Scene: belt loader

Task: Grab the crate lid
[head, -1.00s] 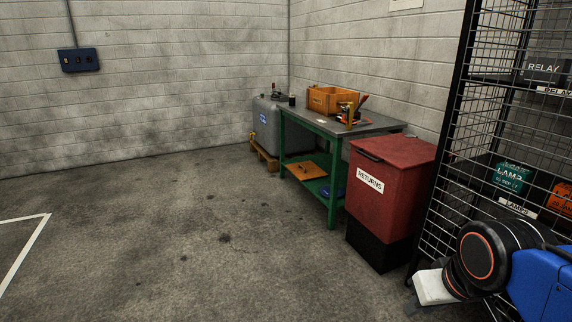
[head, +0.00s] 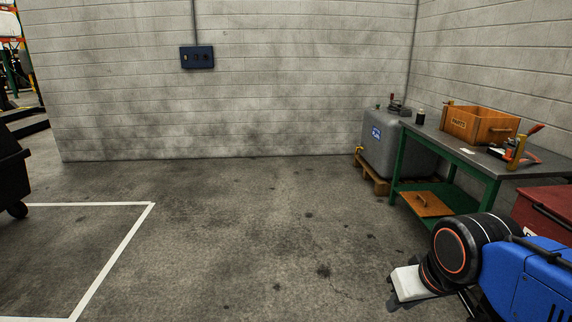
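A flat orange-brown wooden lid (head: 426,204) with a dark handle on top lies on the low shelf of the green workbench (head: 492,192). An open wooden crate (head: 478,124) marked PARTS stands on the bench top. My gripper (head: 394,301) is low at the bottom right, in front of the bench and well apart from the lid. Its fingers are small and partly hidden by my wrist, so I cannot tell whether it is open or shut.
A grey tank (head: 396,145) on a wooden pallet stands left of the bench. A red bin (head: 545,212) is at the right edge, partly behind my arm. A black wheeled container (head: 12,175) is at the left edge. The middle floor is clear.

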